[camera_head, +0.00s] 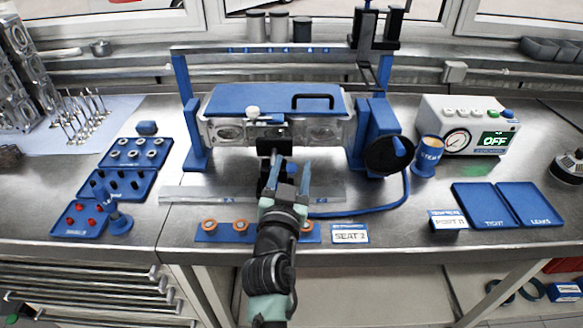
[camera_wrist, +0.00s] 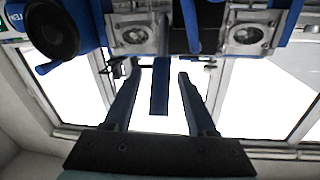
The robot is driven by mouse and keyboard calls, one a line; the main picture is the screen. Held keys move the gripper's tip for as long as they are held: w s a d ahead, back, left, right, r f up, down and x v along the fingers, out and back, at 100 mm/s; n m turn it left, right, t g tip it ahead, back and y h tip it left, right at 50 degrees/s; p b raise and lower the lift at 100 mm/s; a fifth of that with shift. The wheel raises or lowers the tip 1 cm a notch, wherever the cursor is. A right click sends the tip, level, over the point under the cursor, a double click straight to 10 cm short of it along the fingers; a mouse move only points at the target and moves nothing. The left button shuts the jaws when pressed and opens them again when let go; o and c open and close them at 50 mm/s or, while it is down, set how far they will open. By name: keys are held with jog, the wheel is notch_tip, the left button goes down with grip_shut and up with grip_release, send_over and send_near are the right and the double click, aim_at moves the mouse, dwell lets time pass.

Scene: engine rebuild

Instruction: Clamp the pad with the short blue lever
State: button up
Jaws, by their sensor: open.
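My gripper (camera_head: 289,174) is in front of the blue-topped engine head (camera_head: 235,101), with its two fingers apart. In the wrist view, my gripper (camera_wrist: 157,76) is open, and a short blue bar (camera_wrist: 160,92), which looks like the short blue lever, shows between the fingers. I see no clear contact with either finger. A dark block (camera_head: 274,146), possibly the pad's clamp, sits at the front face of the head just beyond my gripper. The pad itself I cannot make out for certain.
A blue frame (camera_head: 188,120) with a black handwheel (camera_head: 388,155) holds the head. A hose runs along the bench at right. A blue strip with copper-coloured rings (camera_head: 209,225) and a SEAT 2 card (camera_head: 350,234) lie nearby. The gauge box (camera_head: 468,127) reads OFF.

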grip_shut()
dwell(1.3)
